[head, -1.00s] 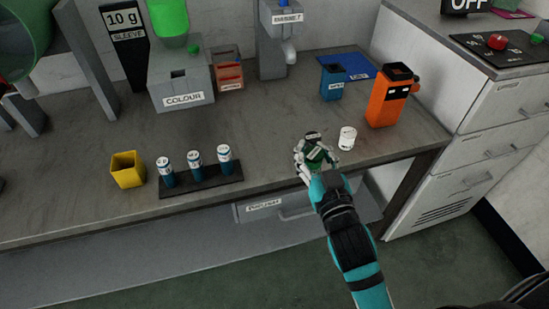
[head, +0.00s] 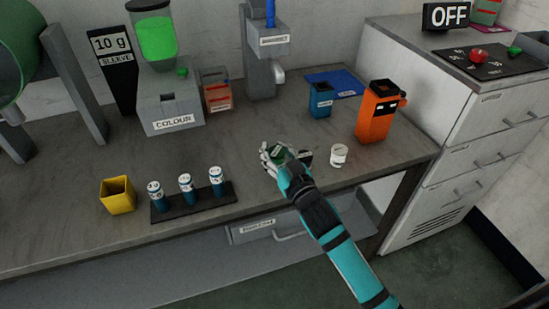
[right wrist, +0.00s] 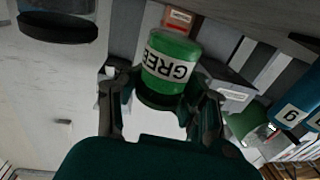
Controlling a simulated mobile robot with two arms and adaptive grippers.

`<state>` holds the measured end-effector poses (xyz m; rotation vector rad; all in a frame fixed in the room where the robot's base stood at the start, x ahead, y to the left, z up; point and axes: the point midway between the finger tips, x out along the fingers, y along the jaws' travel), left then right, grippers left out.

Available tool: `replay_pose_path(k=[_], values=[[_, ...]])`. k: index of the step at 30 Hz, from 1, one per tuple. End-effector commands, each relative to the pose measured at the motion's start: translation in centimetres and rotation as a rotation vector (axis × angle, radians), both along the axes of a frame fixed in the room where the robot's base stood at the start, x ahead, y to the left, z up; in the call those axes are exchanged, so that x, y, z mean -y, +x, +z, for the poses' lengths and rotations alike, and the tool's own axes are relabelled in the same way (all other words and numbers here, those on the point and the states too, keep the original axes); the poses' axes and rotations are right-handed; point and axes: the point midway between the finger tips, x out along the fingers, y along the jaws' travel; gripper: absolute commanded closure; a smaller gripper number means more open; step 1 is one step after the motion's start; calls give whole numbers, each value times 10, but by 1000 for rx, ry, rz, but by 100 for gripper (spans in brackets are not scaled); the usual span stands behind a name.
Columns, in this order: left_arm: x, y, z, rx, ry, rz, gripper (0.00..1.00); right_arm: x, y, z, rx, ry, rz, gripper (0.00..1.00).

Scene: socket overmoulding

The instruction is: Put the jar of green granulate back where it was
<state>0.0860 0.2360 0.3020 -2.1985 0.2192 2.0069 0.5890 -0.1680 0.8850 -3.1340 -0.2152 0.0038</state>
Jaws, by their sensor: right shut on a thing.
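The jar of green granulate (right wrist: 172,62), with a white label showing part of the word GREEN, is between the fingers of my right gripper (right wrist: 160,100) in the right wrist view, its label upside down there. In the head view my right gripper (head: 281,154) is shut on it over the front right of the bench, left of a small white cup. There the hand hides most of the jar, and I cannot tell whether it touches the bench. My left gripper is not in view.
The white cup (head: 339,155) stands just right of the hand, with an orange container (head: 378,112) and blue container (head: 321,100) behind. A black rack (head: 200,206) with three blue-and-white canisters and a yellow cup (head: 118,196) stand left. The bench (head: 225,150) is clear between rack and hand.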

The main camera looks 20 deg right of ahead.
Motion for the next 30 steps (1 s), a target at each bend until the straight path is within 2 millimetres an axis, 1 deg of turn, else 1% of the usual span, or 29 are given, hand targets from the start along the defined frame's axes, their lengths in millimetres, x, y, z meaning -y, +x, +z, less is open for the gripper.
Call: replay_pose_path(k=[1, 4, 9, 12, 20, 23, 24, 30], values=[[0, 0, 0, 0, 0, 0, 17, 1, 5, 0, 2, 0, 0, 100], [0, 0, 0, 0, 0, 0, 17, 2, 8, -4, 0, 2, 0, 100], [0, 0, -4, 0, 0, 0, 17, 1, 7, -29, -2, 1, 0, 100], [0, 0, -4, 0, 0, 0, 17, 1, 7, -36, -1, 2, 1, 100], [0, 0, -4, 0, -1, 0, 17, 1, 7, -36, 1, 1, 1, 100], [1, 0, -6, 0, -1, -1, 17, 1, 7, -40, 0, 2, 1, 100], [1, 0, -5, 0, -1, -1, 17, 1, 7, -39, 0, 1, 1, 67], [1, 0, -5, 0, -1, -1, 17, 1, 7, -39, 0, 1, 1, 40]])
